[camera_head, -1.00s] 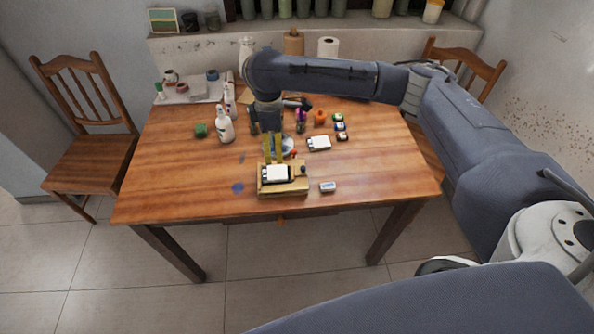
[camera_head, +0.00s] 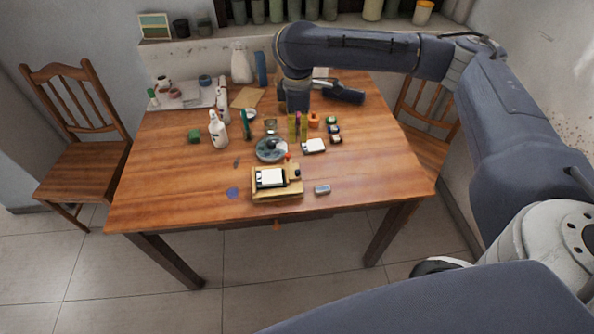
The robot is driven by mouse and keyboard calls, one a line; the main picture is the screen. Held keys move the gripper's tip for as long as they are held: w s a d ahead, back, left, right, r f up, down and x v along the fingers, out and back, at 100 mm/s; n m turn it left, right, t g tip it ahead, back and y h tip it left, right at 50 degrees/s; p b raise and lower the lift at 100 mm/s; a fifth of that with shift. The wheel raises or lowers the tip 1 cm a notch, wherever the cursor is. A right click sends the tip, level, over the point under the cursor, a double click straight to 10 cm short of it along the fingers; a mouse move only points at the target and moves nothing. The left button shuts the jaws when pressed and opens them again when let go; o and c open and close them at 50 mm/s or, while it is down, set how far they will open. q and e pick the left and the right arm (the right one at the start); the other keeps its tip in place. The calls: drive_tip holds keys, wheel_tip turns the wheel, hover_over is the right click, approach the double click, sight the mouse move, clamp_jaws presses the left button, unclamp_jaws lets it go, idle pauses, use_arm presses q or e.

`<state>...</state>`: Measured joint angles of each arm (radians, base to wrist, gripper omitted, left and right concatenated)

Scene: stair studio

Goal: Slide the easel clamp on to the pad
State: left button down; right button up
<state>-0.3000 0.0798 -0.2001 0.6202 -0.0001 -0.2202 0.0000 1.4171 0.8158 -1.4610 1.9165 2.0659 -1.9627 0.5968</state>
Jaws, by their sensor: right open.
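The small wooden table easel (camera_head: 290,192) stands near the front middle of the table. A white pad (camera_head: 270,178) lies on it with a dark strip along its edge. A dark knob-like part (camera_head: 297,174) is at the easel's right side; I cannot tell for sure which part is the clamp. My right gripper (camera_head: 297,136) points down behind and to the right of the easel, apart from it. Its yellow fingers are open, and I see nothing held between them. My left gripper is not in view.
A grey round palette (camera_head: 270,151) is behind the easel. A grey eraser-like block (camera_head: 322,189) lies to its right. A white bottle (camera_head: 218,130) stands left. The front left table is mostly clear.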

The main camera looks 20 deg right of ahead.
drive_tip(key=s, duration=0.1)
approach(297, 171)
drive_tip(key=f, duration=1)
drive_tip(key=shift+w+d, duration=0.2)
drive_tip(key=shift+w, duration=0.1)
clamp_jaws()
idle(0.4)
